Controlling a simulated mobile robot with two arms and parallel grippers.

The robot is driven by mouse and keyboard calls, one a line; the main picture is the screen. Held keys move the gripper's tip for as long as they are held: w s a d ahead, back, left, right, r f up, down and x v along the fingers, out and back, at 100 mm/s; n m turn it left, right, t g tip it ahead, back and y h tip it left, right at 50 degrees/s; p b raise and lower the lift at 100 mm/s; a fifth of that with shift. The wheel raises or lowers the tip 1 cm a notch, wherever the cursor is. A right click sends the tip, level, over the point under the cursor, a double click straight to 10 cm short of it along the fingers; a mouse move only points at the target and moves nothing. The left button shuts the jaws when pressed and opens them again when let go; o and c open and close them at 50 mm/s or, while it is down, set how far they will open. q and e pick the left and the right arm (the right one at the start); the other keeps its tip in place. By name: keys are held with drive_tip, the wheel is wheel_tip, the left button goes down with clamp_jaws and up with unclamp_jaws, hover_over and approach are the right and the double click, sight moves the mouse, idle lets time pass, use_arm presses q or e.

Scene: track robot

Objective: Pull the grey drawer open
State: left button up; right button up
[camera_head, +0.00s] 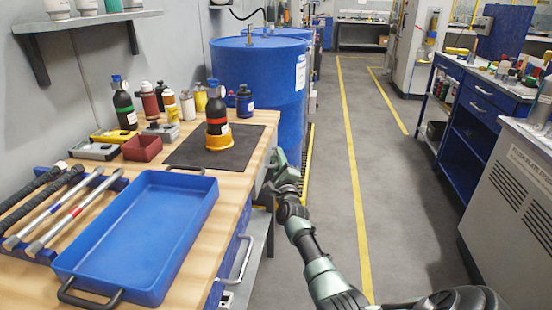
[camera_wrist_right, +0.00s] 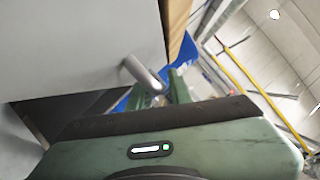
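The grey drawer (camera_wrist_right: 85,45) fills the upper left of the right wrist view as a plain grey front with a metal bar handle (camera_wrist_right: 143,74). In the head view the drawer front (camera_head: 263,181) shows only as a small strip under the bench top, partly hidden by my right gripper (camera_head: 275,172). In the right wrist view the green fingers of this gripper (camera_wrist_right: 160,92) are at the handle, one to each side of its near end. I cannot tell whether they are shut on it. My left gripper is in neither view.
The wooden bench (camera_head: 190,258) holds a blue tray (camera_head: 140,230), bottles and tools. A blue drawer handle (camera_head: 243,262) sticks out nearer to me. Blue drums (camera_head: 255,80) stand just beyond the bench. The floor (camera_head: 335,180) to the right is clear.

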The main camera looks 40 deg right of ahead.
clamp_jaws()
drive_tip(key=shift+r, duration=0.1)
idle(1.2)
